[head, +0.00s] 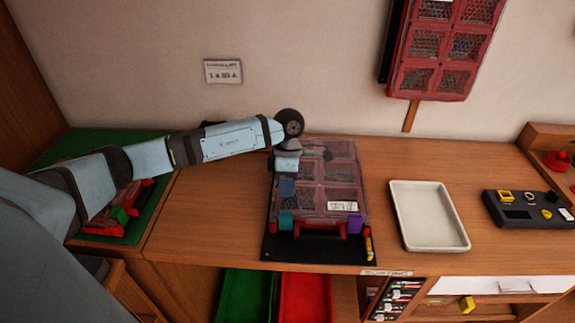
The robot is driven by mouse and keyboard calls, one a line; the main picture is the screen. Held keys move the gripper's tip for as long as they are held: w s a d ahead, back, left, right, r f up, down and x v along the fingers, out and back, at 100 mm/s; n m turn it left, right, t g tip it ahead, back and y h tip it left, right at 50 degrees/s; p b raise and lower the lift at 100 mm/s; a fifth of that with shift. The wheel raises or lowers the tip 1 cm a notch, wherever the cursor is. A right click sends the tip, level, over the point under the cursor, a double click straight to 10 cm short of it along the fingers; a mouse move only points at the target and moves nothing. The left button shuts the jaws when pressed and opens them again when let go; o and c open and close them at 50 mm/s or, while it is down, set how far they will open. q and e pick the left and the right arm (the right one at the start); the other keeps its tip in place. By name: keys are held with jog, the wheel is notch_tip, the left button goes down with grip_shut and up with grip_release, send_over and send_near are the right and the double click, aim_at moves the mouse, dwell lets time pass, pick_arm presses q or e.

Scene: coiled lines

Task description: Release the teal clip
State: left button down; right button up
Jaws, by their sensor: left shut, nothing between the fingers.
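A clear-lidded case (343,185) with a red frame and several compartments lies on a black mat (300,250) on the bench. The teal clip (286,221) sits at the left of its front edge, by the red handle (318,230). A purple clip (354,224) sits at the right of that edge. I cannot tell whether the teal clip is fastened. My left gripper (287,190) points down over the left side of the case, behind the teal clip and apart from it in the picture. It is shut and empty. My right gripper is out of view.
A pale tray (463,243) and a dark control box (528,208) stand to the right. Another red case (118,215) lies on a green mat (60,150), partly behind my left arm. Green (245,297) and red (306,298) bins are below the bench edge. Bench left of the black mat is clear.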

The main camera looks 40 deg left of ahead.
aim_at(285, 210)
pick_arm(q)
jog(key=s+d, duration=0.1)
jog(key=s+d+p, duration=0.1)
jog(key=s, duration=0.1)
jog(key=shift+s+d, duration=0.1)
jog(key=shift+s, duration=0.15)
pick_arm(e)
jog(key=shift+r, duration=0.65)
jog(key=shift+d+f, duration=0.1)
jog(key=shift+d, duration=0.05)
